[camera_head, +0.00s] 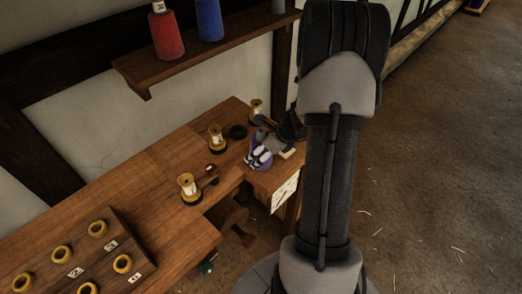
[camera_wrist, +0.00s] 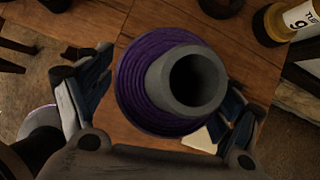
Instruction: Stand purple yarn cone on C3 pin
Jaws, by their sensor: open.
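The purple yarn cone (camera_head: 262,146) stands at the right part of the wooden bench, beside my gripper (camera_head: 259,158). In the wrist view the purple yarn cone (camera_wrist: 135,85) is seen from above, with its grey hollow tip pointing toward the camera. My gripper (camera_wrist: 158,105) is open, with one finger on each side of the cone. I cannot tell whether the fingers touch it. A dark board (camera_head: 100,252) with several yellow rings and small labels lies at the lower left. The labels are too small to read, so I cannot tell which place is C3.
Yellow-topped spools (camera_head: 217,138) stand along the bench (camera_head: 150,165), one close to the cone. A dark round object (camera_head: 238,131) sits near it. A wall shelf (camera_head: 200,48) holding red (camera_head: 167,35) and blue (camera_head: 209,20) cones overhangs the back. Bare bench lies between the spools and the board.

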